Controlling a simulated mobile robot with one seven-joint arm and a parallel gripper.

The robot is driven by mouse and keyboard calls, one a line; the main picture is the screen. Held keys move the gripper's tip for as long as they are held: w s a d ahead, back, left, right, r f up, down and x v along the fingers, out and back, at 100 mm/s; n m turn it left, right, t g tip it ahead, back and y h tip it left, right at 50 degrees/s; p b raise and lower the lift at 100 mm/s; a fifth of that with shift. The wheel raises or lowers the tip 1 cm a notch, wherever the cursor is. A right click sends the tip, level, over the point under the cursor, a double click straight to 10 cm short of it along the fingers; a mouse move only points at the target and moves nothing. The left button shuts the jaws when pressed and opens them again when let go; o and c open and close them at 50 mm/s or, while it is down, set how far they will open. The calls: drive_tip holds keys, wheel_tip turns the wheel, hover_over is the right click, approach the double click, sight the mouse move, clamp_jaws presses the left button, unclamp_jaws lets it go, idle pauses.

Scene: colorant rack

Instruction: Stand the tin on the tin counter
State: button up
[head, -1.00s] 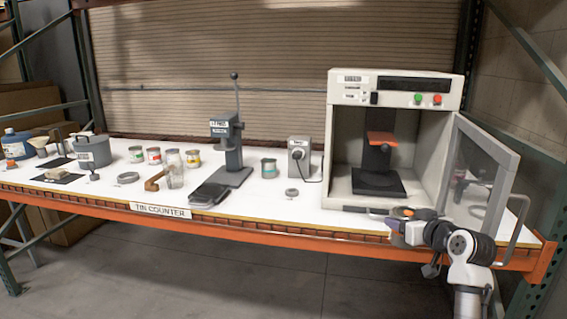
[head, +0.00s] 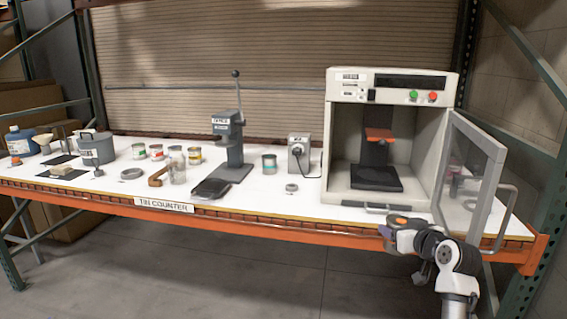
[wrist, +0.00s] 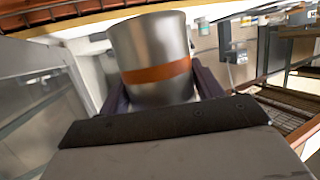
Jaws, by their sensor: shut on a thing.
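My gripper (wrist: 150,92) is shut on a silver metal tin with an orange band (wrist: 150,45), its fingers on either side of the tin's lower part in the wrist view. In the head view my gripper (head: 394,231) is at the front right, by the bench's front edge below the cabinet, and only a small orange and dark part of the tin (head: 399,219) shows. The tin counter (head: 285,208) is the white bench top; its label (head: 164,205) is on the front edge at left. Whether the tin touches anything besides my fingers cannot be told.
A white cabinet (head: 340,150) stands at the right, its glass door (head: 470,180) swung open beside my arm. A grey press (head: 230,150), a grey box (head: 298,153) and several tins (head: 269,162) stand along the bench. The front strip between press and cabinet is mostly clear.

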drive_tip(key=a+f+m+h+b, duration=0.1)
drive_tip(key=a+f, duration=0.4)
drive_tip(key=f, duration=0.4)
drive_tip(key=w+a+f, duration=0.1)
drive_tip(key=a+f, duration=0.3)
drive_tip(key=f, duration=0.5)
drive_tip(key=a+f+m+h+b, duration=0.1)
drive_tip(key=a+f, duration=0.4)
drive_tip(key=f, duration=0.4)
drive_tip(key=s+a+f, duration=0.5)
drive_tip(key=a+f, duration=0.3)
drive_tip(key=f, duration=0.1)
drive_tip(key=s+a+f, duration=0.6)
drive_tip(key=a+f, duration=0.2)
drive_tip(key=f, duration=0.2)
drive_tip(key=shift+s+f+h+b, duration=0.2)
drive_tip(key=shift+s+h+b, duration=0.1)
drive_tip(key=shift+a, duration=0.1)
